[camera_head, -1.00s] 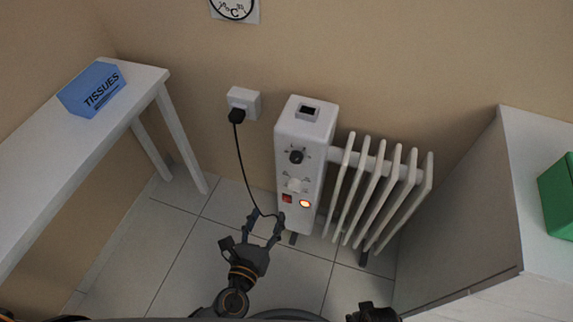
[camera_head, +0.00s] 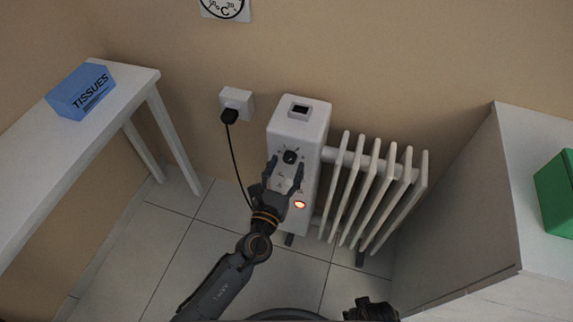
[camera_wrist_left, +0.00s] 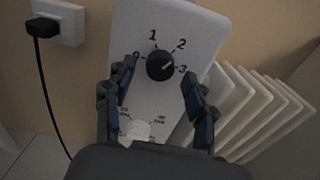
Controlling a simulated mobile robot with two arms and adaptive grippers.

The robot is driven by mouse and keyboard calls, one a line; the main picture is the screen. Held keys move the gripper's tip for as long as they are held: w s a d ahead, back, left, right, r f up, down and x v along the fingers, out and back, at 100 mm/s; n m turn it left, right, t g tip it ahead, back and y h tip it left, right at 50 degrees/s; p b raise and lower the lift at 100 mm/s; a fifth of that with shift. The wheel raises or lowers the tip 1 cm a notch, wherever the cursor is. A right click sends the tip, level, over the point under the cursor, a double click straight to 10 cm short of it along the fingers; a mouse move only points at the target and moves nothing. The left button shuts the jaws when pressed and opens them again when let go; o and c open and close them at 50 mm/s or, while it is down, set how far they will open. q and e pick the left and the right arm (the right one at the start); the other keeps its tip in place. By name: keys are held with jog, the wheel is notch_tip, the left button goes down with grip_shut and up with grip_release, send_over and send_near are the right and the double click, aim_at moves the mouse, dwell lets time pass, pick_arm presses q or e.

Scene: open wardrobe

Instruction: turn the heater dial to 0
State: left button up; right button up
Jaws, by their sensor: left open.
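The white heater (camera_head: 301,118) stands against the wall. Its black dial (camera_head: 291,157) is on the front panel; in the left wrist view the dial (camera_wrist_left: 160,65) is ringed by the marks 0, 1, 2 and 3, and its white pointer line aims near 3. A white lower knob (camera_wrist_left: 137,130) is partly hidden by my gripper. My left gripper (camera_head: 284,168) is open in front of the panel, its fingers spread to either side just below the dial. It holds nothing. An orange light (camera_head: 300,205) glows low on the panel. Part of my right gripper (camera_head: 372,311) shows at the bottom edge.
White radiator fins (camera_head: 375,195) stand right of the panel. A black cord runs from the wall socket (camera_head: 237,100) down behind my left gripper. A white table (camera_head: 75,150) with a blue tissue box (camera_head: 82,91) is at left. A white cabinet (camera_head: 530,185) with a green box (camera_head: 556,195) is at right.

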pick_arm(q)
jog(key=shift+w+d, duration=0.15)
jog(key=shift+w, duration=0.3)
jog(key=c, duration=1.1)
jog(key=shift+c, duration=0.2)
